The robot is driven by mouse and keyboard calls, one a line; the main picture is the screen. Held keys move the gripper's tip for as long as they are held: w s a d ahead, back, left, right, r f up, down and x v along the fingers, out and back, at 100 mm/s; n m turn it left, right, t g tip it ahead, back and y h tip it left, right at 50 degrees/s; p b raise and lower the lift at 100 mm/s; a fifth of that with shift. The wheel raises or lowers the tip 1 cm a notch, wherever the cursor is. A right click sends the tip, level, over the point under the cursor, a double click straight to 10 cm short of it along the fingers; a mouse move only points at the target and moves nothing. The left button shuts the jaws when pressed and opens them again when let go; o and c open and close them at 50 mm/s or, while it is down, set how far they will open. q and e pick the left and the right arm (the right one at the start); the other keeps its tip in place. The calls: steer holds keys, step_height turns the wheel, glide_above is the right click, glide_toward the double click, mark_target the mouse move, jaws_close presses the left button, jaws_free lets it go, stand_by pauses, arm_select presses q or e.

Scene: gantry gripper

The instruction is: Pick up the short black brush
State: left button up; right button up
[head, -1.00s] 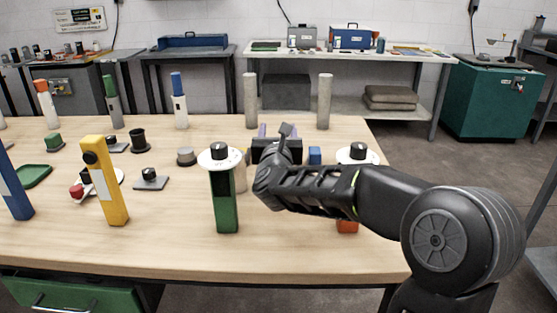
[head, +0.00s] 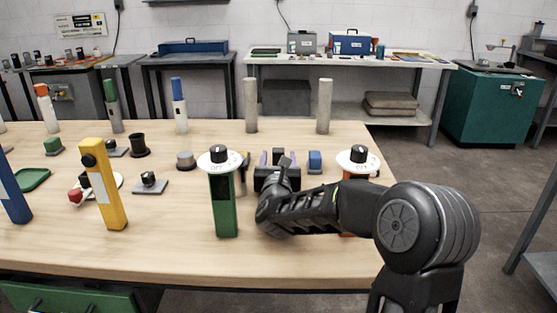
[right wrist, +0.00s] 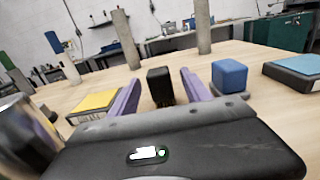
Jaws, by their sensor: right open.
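A short upright black block (right wrist: 160,86), which looks like the short black brush, stands on the table between the two purple fingers of my right gripper (right wrist: 158,90). In the head view the black block (head: 278,156) shows just beyond the dark gripper body, with the fingers of the right gripper (head: 276,159) on either side. The right gripper is open, with a gap visible between the block and each finger in the wrist view. The block's lower part is partly hidden by the gripper. My left gripper is not in view.
A blue block (right wrist: 230,76) stands close to the right finger. A yellow-topped block (right wrist: 95,103) lies to the left. A green post with a white dial (head: 223,200) stands left of my right arm. Two grey posts (head: 250,105) stand behind.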

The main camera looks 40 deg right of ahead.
mark_target(279, 150)
steer(key=x, duration=0.5)
stand_by(0.3)
steer(key=shift+c, duration=0.4)
jaws_close()
stand_by(0.6)
